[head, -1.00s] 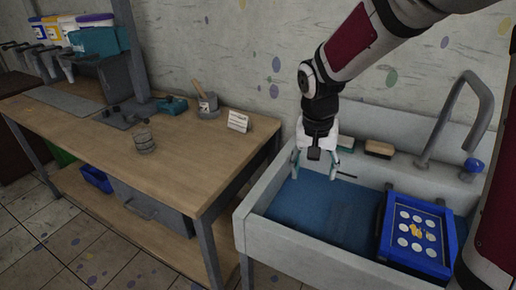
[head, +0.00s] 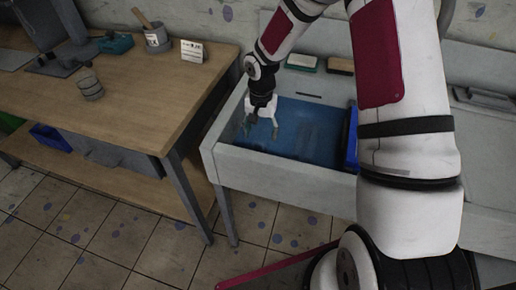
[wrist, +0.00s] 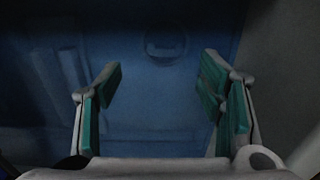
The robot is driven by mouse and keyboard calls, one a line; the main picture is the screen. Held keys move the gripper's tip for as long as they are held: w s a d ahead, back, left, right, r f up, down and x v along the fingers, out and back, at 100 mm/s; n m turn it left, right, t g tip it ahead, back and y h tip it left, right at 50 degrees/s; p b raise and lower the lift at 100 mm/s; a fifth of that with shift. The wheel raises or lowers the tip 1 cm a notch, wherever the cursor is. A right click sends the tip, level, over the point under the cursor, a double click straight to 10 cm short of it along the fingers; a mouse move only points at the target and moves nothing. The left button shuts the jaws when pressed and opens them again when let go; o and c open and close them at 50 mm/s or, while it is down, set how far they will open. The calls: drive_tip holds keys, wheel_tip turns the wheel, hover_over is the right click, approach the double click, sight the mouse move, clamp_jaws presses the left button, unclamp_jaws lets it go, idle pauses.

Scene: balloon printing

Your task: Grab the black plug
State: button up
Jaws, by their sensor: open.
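In the head view my gripper (head: 262,129) points down inside the sink (head: 222,152), at its left end. In the wrist view my gripper (wrist: 162,80) is open, with green pads apart and nothing between them. A dim round shape (wrist: 166,43) shows on the blue sink floor, just beyond the fingertips. I cannot tell whether it is the black plug or a drain. No black plug can be clearly made out in either view.
A blue frame (head: 351,140) stands in the sink to the right, partly hidden by my arm. A green-topped block (head: 302,61) and a brown one (head: 341,66) lie on the back ledge. A wooden table (head: 150,85) stands to the left.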

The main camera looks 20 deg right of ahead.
sight(258, 147)
drive_tip(key=shift+a+f, duration=0.25)
drive_tip(key=shift+f, duration=1.35)
drive_tip(key=shift+a+f, duration=0.2)
drive_tip(key=shift+f, duration=1.35)
drive_tip(key=c, duration=1.2)
